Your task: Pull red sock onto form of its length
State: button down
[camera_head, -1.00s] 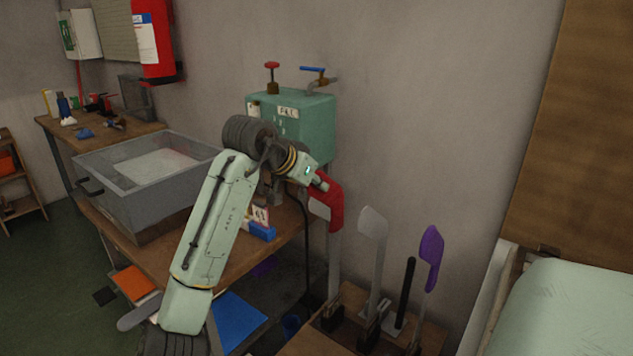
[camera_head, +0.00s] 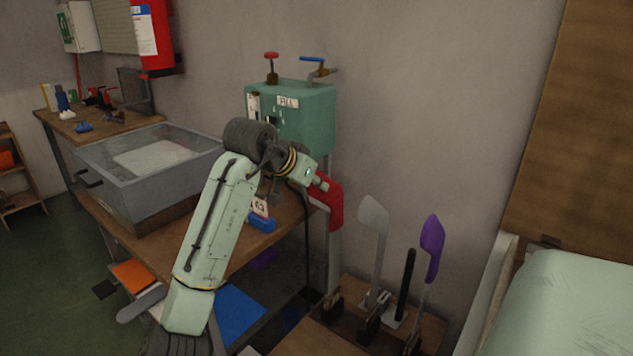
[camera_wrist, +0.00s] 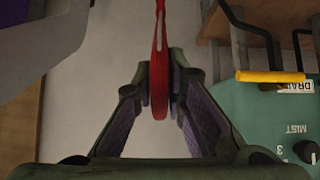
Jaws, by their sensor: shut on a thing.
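The red sock (camera_head: 335,206) hangs at the top of the leftmost upright form (camera_head: 334,262), whose pale shaft shows below it. The sock covers the upper end of that form; how far down inside it the form reaches is hard to tell. My gripper (camera_head: 328,184) is at the sock's upper left. In the wrist view my gripper (camera_wrist: 160,92) is shut on the red sock (camera_wrist: 159,62), seen edge-on as a narrow strip between the fingers. A bare grey form (camera_head: 375,225) stands to the right.
A purple sock (camera_head: 432,235) covers another form at the right. A short black post (camera_head: 405,285) stands between. A green machine (camera_head: 310,115) with taps is behind my arm. A grey metal basin (camera_head: 145,175) sits on the bench at left.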

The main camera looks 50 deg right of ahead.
jog(key=shift+f+b, duration=0.4)
jog(key=shift+f, duration=0.55)
jog(key=c, duration=1.5)
grip_release()
jog(key=shift+c, duration=0.2)
jog(key=v, duration=1.2)
